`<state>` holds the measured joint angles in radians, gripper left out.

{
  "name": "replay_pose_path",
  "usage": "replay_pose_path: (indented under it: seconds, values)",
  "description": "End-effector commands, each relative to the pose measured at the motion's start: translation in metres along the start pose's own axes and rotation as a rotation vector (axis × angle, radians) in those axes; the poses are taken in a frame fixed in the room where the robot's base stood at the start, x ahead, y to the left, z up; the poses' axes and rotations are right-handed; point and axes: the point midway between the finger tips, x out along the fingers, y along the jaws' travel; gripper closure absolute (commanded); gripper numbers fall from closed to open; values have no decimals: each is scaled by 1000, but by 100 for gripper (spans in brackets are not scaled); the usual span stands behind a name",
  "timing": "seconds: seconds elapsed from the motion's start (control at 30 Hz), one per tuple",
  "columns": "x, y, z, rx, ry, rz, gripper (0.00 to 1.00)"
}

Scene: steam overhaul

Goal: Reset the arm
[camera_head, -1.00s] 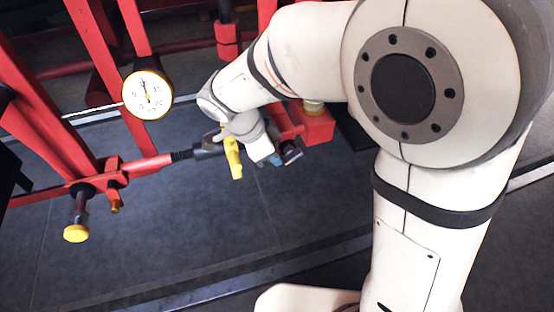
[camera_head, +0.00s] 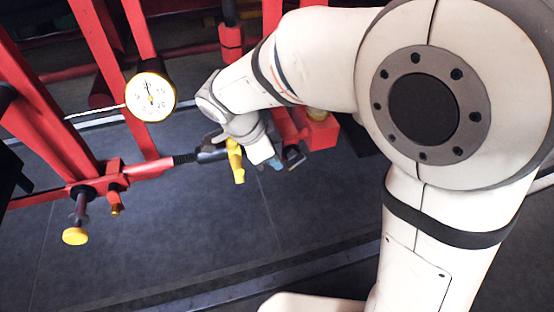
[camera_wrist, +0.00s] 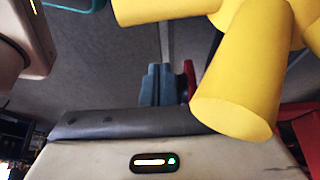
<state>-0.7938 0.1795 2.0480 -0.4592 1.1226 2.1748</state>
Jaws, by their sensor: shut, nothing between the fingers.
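My white arm reaches from the right of the head view toward the red frame. My gripper (camera_head: 290,158) is at its far end, small and partly hidden behind my wrist. In the wrist view, the blue-grey fingers (camera_wrist: 160,84) are together with nothing between them. A yellow handle (camera_head: 236,160) hangs just left of my wrist in the head view. It looms large and close at the upper right of the wrist view (camera_wrist: 240,85). I cannot tell whether it touches my wrist.
A red frame (camera_head: 45,125) with slanted beams fills the left. A round white gauge (camera_head: 150,96) and a yellow-capped knob (camera_head: 75,236) are on it. A red block (camera_head: 318,132) stands behind my wrist. The dark tiled floor (camera_head: 190,225) below is clear.

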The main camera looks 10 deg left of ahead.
Motion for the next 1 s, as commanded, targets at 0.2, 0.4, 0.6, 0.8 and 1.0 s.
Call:
replay_pose_path:
  seconds: [0.2,0.4,0.6,0.8,1.0]
  values:
    - [-40,-1,-1,-1,-1,-4,100]
    - [-62,-2,-1,0,-1,-1,100]
    - [-67,-1,-1,-3,-1,-1,100]
    - [-68,10,-36,-100,-53,13,100]
    - [-67,47,-104,-349,-172,-10,100]
